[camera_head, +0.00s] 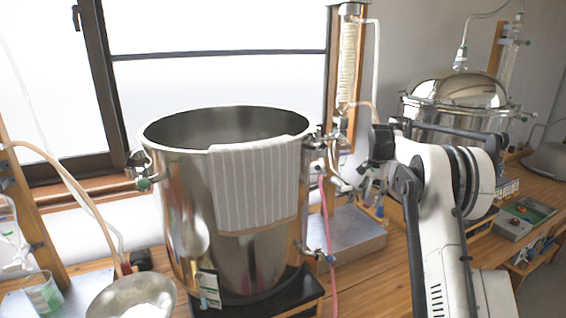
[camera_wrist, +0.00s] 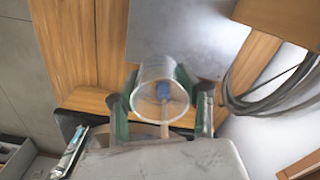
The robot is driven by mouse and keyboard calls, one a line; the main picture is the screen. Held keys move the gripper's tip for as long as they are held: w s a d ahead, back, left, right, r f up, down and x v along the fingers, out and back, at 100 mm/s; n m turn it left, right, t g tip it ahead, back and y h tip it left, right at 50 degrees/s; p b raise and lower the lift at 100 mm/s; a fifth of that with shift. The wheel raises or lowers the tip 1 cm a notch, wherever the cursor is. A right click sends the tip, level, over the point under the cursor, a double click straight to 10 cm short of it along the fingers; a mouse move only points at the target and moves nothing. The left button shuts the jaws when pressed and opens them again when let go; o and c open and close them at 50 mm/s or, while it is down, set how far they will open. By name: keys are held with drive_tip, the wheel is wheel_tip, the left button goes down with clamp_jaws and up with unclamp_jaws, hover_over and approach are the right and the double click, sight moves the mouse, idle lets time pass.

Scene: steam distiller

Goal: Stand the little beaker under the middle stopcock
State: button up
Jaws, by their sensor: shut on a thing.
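The little beaker (camera_wrist: 157,72) is clear glass and shows in the middle of the wrist view. My gripper (camera_wrist: 160,98) is shut on it, with a green-padded finger on each side. A small blue part shows through the glass; I cannot tell what it belongs to. In the head view my gripper (camera_head: 374,192) is beside the middle distiller's glassware, above the right part of its metal base plate (camera_head: 345,244). The middle stopcock lies among small glass and clamp parts (camera_head: 340,178) on the wooden stand and cannot be picked out clearly.
A large steel pot (camera_head: 180,215) with a striped cloth (camera_head: 255,185) stands left of the middle stand (camera_head: 345,80). A pink hose (camera_head: 328,240) hangs between them. Another lidded pot (camera_head: 455,105) is behind my arm. Grey cables (camera_wrist: 265,100) hang at right in the wrist view.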

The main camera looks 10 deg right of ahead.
drive_tip(key=s+d+r, duration=0.6)
drive_tip(key=s+r, duration=0.1)
drive_tip(key=s, duration=0.2)
drive_tip(key=s+d+r, duration=0.6)
drive_tip(key=s, duration=0.2)
drive_tip(key=s+d+r+n, duration=0.1)
drive_tip(key=s+r, duration=0.3)
drive_tip(key=s, duration=0.6)
drive_tip(key=s+d+r+n, duration=0.1)
drive_tip(key=s+r, duration=0.3)
drive_tip(key=s, duration=0.7)
drive_tip(key=shift+s+d+r, duration=0.15)
drive_tip(key=shift+d+r, duration=0.2)
drive_tip(key=shift+d, duration=0.45)
drive_tip(key=shift+f, duration=0.1)
